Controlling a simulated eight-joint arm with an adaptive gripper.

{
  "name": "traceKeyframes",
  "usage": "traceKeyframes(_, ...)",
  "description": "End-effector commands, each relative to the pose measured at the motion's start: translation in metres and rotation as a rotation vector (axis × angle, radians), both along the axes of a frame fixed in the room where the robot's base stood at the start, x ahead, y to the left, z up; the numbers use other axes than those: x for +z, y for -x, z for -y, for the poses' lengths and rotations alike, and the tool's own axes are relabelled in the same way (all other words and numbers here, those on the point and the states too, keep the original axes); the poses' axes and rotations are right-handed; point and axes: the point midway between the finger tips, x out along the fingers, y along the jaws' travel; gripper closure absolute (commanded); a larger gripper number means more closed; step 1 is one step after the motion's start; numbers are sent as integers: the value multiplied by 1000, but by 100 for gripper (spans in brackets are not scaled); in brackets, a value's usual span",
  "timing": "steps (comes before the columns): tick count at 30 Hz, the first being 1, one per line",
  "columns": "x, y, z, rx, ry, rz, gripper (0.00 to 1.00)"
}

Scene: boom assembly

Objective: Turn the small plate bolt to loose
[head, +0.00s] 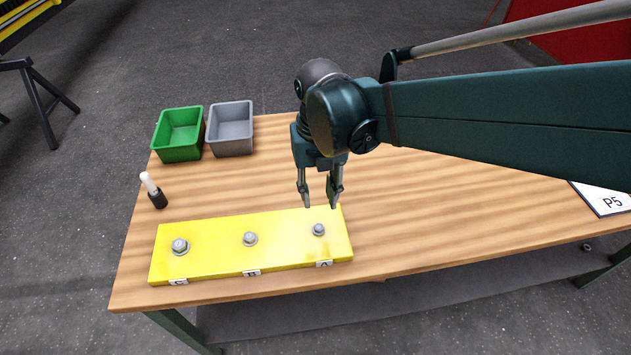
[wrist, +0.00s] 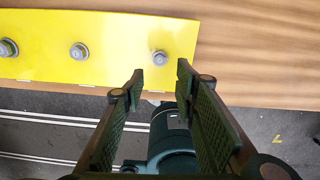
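A yellow plate (head: 215,250) lies near the front edge of the wooden table, with three grey bolts in a row. The right bolt (head: 319,229), by the label A, looks the smallest. The middle bolt (head: 250,239) is by B, and the left bolt (head: 180,246), by C, looks the largest. My gripper (head: 320,201) is open and empty, pointing down above the right end of the plate. In the wrist view the right bolt (wrist: 160,58) shows just beyond the gap between my fingertips (wrist: 160,72), apart from them.
A green bin (head: 180,134) and a grey bin (head: 230,129) stand at the table's back left. A small black and white object (head: 153,190) stands left of the plate's far side. A P5 card (head: 601,198) lies at the right. The table between bins and plate is clear.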

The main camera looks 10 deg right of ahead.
Motion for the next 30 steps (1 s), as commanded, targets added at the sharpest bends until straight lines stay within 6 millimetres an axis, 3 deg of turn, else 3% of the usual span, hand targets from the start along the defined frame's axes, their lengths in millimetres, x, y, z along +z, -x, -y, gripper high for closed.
traceKeyframes(17, 0, -1, 0, -76, 0, 0, 71)
traceKeyframes(30, -7, -3, -1, -596, 0, 0, 71)
